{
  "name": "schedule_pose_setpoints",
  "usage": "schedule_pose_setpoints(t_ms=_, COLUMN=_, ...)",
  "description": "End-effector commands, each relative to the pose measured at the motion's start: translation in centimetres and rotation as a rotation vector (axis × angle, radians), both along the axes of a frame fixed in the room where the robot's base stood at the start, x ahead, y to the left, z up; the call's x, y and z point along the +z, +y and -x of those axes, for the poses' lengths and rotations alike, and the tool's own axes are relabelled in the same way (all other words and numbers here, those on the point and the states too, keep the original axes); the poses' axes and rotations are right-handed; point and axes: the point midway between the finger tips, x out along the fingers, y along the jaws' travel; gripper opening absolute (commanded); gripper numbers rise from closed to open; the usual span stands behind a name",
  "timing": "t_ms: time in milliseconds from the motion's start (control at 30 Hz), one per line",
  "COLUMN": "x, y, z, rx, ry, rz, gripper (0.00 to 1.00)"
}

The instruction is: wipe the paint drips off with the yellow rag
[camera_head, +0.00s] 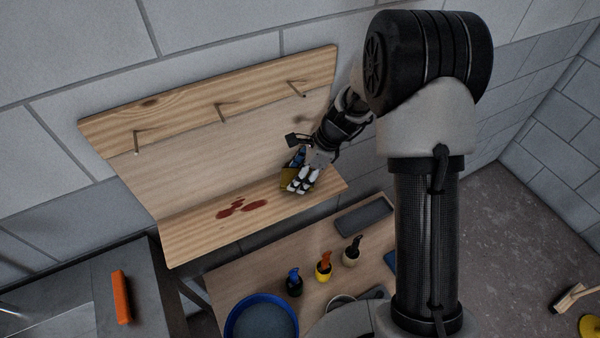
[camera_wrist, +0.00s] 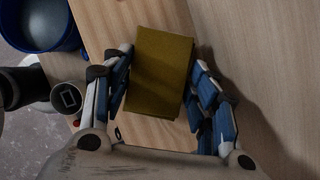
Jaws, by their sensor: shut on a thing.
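The yellow rag (camera_wrist: 160,72) is a flat, folded block between the two fingers of my gripper (camera_wrist: 160,95) in the wrist view. My gripper (camera_head: 298,183) is shut on it at the right end of the wooden shelf (camera_head: 190,238) in the head view. There the rag (camera_head: 288,182) shows only partly behind the fingers. I cannot tell whether the rag touches the shelf. The dark red paint drips (camera_head: 242,208) lie on the shelf in a few blotches, to the left of my gripper and apart from it.
The shelf's back board (camera_head: 215,112) carries pegs above my gripper. A lower table (camera_head: 250,270) holds a blue basin (camera_head: 262,318), several small pots and a dark tray (camera_head: 364,216). An orange object (camera_head: 121,297) lies on the grey counter at left. The shelf's left part is clear.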

Motion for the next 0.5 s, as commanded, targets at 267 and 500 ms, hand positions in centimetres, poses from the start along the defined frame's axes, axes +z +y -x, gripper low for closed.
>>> schedule_pose_setpoints(t_ms=267, x=-0.65, y=0.0, z=0.0, rx=0.0, ry=0.0, rz=0.0, gripper=0.3)
schedule_pose_setpoints(t_ms=500, x=-1.13, y=-0.01, z=0.0, rx=0.0, ry=0.0, rz=0.0, gripper=0.3)
